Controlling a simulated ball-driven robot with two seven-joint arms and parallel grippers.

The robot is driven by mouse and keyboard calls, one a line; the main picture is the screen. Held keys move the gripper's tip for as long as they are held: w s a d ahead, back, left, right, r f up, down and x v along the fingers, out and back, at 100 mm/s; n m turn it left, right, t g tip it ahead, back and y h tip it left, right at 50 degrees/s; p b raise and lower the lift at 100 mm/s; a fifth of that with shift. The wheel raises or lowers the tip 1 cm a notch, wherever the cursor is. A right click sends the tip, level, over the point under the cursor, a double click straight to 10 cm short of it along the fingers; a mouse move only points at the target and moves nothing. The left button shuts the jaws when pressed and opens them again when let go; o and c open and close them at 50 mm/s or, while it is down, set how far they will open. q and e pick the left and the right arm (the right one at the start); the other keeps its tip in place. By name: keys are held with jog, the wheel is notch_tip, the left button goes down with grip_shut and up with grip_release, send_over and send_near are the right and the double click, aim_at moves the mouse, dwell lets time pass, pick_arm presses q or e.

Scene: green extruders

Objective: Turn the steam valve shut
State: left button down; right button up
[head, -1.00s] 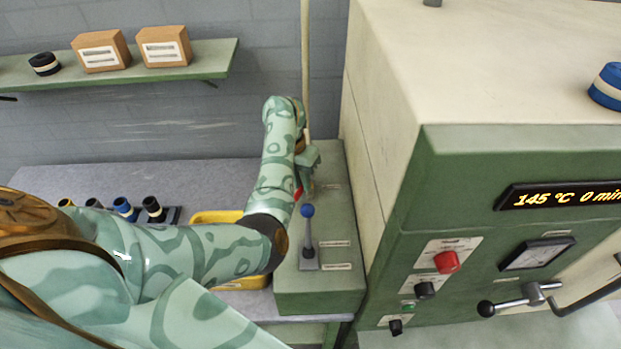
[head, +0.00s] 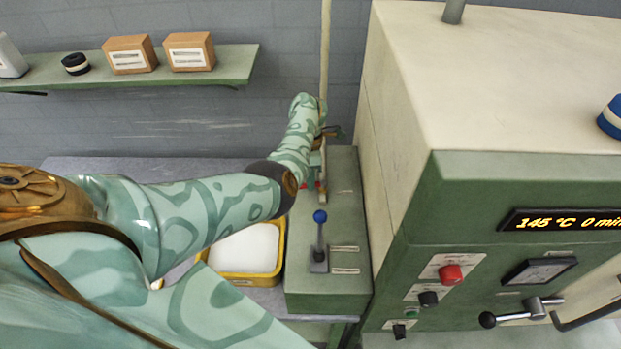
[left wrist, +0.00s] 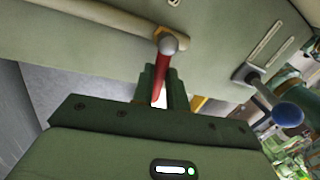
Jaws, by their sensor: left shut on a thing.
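The steam valve's red lever (left wrist: 161,78) shows in the left wrist view, on a pale round pivot at the green box's face. My left gripper (left wrist: 161,95) is shut on this red lever, with one dark green finger on each side. In the head view the lever is a small red patch (head: 318,185) at the foot of the thin upright pipe (head: 325,60). There my left forearm covers part of the gripper and valve. My right gripper is in neither view.
A blue-knobbed lever (head: 319,240) stands on the green box (head: 342,285) nearer than the valve. A yellow-rimmed tray (head: 283,245) lies left of it. The large green and cream machine (head: 480,190) closes off the right side. A shelf (head: 225,75) with boxes hangs at the back.

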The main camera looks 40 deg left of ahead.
pick_arm(q)
jog(key=shift+w+a+m, duration=0.1)
jog(key=shift+w+m, duration=0.15)
jog(key=shift+m, duration=0.55)
jog(key=c, duration=1.4)
grip_release()
jog(key=shift+w, duration=0.1)
jog(key=w+r+p, duration=0.1)
jog(key=r, duration=0.4)
jog(key=a+r+p, duration=0.1)
jog(key=r+p, duration=0.1)
jog(key=r, duration=0.3)
jog(key=w+r+p, duration=0.1)
jog(key=r, duration=0.5)
jog(key=shift+w+a, duration=0.35)
jog(key=shift+f, duration=0.1)
